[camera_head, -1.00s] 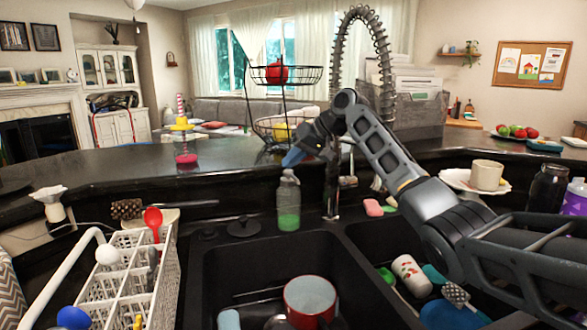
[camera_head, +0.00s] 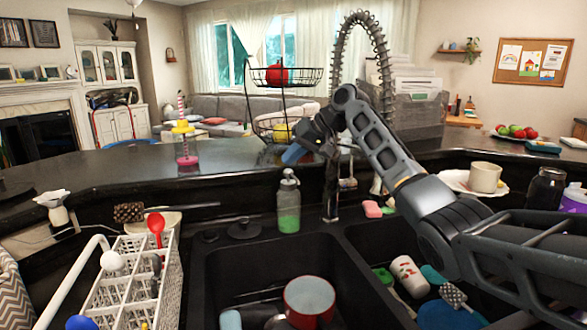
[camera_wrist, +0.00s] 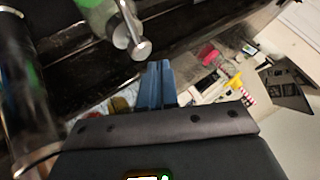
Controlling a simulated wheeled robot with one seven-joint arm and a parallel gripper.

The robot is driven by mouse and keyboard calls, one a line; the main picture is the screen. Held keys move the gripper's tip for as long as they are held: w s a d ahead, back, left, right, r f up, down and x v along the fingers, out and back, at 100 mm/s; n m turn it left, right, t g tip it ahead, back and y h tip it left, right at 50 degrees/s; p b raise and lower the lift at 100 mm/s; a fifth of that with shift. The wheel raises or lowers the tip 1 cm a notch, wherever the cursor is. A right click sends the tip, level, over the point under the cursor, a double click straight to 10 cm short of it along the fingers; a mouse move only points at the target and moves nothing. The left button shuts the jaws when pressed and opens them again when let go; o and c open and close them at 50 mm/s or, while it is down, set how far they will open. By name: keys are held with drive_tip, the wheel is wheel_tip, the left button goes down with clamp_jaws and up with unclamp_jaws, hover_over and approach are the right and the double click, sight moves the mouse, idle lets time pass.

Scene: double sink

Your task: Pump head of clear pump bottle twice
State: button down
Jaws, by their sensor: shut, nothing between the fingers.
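The clear pump bottle (camera_head: 288,208) with green liquid stands upright on the black sink ledge behind the left basin. Its pump head (camera_head: 289,175) is on top. My gripper (camera_head: 292,155) has blue fingers and is just above the pump head. In the wrist view my gripper (camera_wrist: 160,72) has its two fingers pressed together with nothing between them. The metallic pump head (camera_wrist: 138,48) shows just beyond and left of the fingertips, with part of the bottle (camera_wrist: 98,12) at the top edge. I cannot tell whether the fingertips touch the head.
The faucet (camera_head: 332,185) stands close on the right of the bottle. A black sink plug (camera_head: 243,228) lies to its left. A white dish rack (camera_head: 125,285) stands at the left. A wire fruit basket (camera_head: 285,75) is behind.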

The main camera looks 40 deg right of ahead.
drive_tip(key=shift+r+p, duration=2)
drive_tip(key=shift+r, duration=0.5)
